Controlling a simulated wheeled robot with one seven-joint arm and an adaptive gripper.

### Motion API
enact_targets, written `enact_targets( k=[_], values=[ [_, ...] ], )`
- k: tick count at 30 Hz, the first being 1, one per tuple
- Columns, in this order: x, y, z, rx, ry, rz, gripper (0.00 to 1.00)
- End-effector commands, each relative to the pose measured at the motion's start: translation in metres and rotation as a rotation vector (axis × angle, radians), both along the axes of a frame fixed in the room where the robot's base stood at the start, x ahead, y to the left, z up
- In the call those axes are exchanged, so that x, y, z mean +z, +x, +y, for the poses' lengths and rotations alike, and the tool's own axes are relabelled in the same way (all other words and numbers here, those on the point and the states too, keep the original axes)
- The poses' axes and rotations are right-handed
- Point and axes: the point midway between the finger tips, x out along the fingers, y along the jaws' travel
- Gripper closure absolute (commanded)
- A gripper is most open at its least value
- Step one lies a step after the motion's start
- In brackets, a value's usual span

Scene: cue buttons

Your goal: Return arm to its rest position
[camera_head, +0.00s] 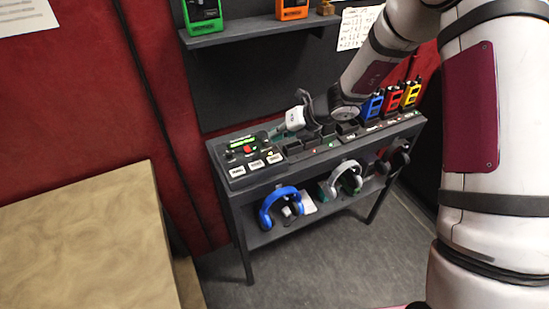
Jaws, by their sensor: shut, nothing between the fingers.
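My gripper (274,132) is at the end of my white arm, which reaches in from the right. It is low over the dark console table (239,183), at the right side of the cue button panel (237,155). The fingers look closed, with nothing seen between them. The panel has small coloured buttons, among them a red one, and white labels along its front. I cannot tell whether the fingertips touch the panel or hover above it. My wrist hides part of the table top behind it.
Blue, red and yellow radios (392,97) stand at the table's right end. Headphones (281,207) lie on the lower shelf. A wall shelf (240,34) above holds a green radio (203,14) and an orange radio (292,8). A tan block (85,240) stands at left. The floor (310,265) in front is clear.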

Motion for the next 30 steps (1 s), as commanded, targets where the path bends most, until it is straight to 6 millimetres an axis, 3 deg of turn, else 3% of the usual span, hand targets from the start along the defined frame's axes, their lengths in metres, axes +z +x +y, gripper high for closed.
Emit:
enact_targets(
  k=[13,17,23,30],
  values=[
    [0.000,0.000,0.000,0.000,0.000,0.000,1.00],
    [0.011,-0.003,0.001,0.043,-0.021,-0.035,1.00],
    [0.073,-0.029,0.002,0.326,-0.169,-0.251,1.00],
    [0.151,-0.089,-0.005,0.796,-0.433,-0.571,1.00]
  ],
)
